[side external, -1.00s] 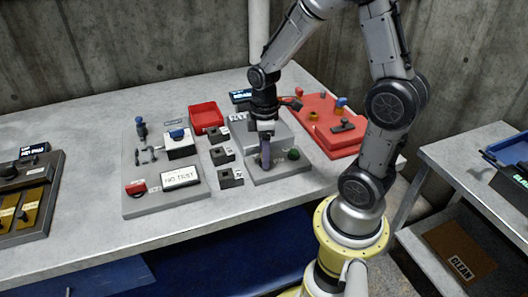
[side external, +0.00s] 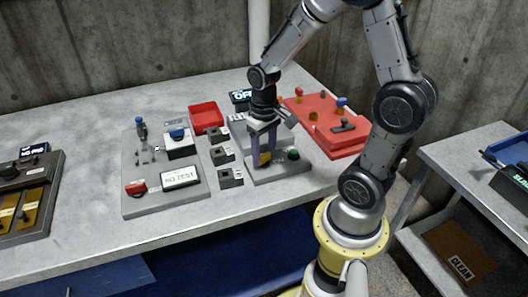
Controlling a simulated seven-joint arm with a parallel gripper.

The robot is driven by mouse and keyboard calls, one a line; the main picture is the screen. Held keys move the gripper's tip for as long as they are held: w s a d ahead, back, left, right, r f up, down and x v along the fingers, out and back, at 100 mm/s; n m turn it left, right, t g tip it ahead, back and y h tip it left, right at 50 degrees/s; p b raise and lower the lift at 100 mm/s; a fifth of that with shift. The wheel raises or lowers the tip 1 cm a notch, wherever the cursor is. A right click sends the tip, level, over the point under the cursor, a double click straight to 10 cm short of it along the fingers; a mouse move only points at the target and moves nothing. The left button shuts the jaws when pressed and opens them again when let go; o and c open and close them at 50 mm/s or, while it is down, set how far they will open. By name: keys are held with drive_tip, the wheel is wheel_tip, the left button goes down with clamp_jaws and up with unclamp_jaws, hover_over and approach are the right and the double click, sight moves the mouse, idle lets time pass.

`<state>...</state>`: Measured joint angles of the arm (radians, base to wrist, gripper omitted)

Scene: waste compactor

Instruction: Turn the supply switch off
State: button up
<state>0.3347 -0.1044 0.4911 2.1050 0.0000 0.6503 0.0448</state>
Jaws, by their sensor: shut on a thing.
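My gripper (side external: 264,159) points straight down over the grey control panel (side external: 290,170) at the middle of the table. Its two purplish fingers stand on either side of a yellow switch knob (side external: 265,158) and are shut on it. The fingers and the palm hide part of the knob. A green button (side external: 293,154) sits on the same panel, just right of the fingers. Behind the gripper, a small dark display (side external: 241,97) shows light lettering that appears to read OFF.
Left of the gripper are several small dark switch boxes (side external: 222,155), a red tray (side external: 206,115) and a grey panel (side external: 140,200) with a NO TEST display (side external: 180,177). A red panel (side external: 330,125) with knobs lies to the right. The table's front strip is clear.

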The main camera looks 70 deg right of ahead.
sight(264, 155)
drive_tip(key=shift+r+m, duration=0.1)
drive_tip(key=shift+m, duration=2.2)
drive_tip(key=o, duration=1.4)
drive_tip(key=shift+c, duration=0.2)
wheel_tip(264, 155, up, 14)
drive_tip(key=shift+a, duration=0.1)
